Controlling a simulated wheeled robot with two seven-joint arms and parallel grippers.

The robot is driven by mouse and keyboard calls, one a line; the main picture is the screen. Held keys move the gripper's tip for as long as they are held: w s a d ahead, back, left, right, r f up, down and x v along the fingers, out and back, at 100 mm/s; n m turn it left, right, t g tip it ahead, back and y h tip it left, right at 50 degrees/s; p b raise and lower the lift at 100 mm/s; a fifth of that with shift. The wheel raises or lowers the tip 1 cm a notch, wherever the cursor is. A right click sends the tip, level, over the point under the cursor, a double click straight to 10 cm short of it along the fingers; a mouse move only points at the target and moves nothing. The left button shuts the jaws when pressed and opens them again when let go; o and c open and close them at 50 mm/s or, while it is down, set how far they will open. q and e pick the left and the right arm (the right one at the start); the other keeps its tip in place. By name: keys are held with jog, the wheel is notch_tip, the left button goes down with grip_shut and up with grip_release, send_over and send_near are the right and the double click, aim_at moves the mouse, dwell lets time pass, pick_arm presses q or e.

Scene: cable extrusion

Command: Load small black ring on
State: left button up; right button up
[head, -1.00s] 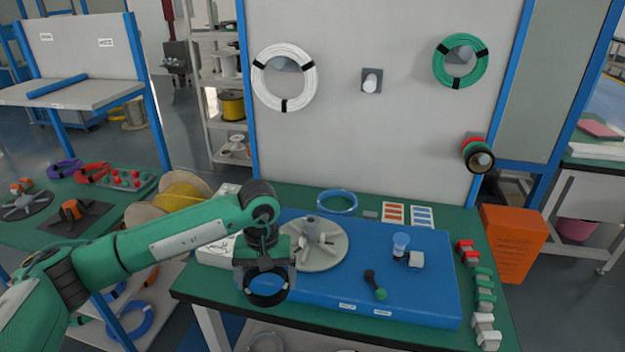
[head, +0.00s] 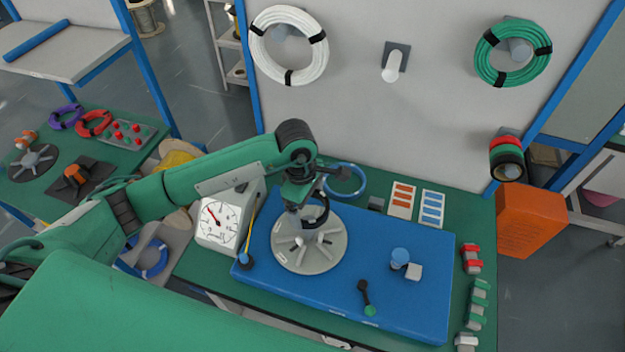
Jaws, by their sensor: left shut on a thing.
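The small black ring (head: 322,213) is held by my left gripper (head: 306,206), which is shut on it. The ring is over the back part of the grey round spool holder (head: 282,252), around or beside its upper post; I cannot tell which. The holder has several arms on a disc and stands on the blue mat (head: 415,310). My arm and gripper partly hide the ring and the holder's top. My right gripper is not in view.
A blue ring (head: 346,195) lies behind the holder. A dial scale (head: 217,222) stands to its left. White (head: 262,50) and green (head: 482,55) coils hang on the back panel.

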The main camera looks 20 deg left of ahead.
pick_arm(q)
jog(key=shift+s+f+b, duration=0.2)
jog(key=shift+f+b, duration=0.1)
jog(key=shift+f, duration=0.35)
jog(key=shift+f+b, duration=0.5)
jog(key=shift+f, duration=0.95)
jog(key=shift+f+b, duration=3.1)
jog(key=shift+b, duration=0.15)
jog(key=shift+f+b, duration=0.45)
jog(key=shift+b, duration=0.2)
jog(key=o, duration=0.7)
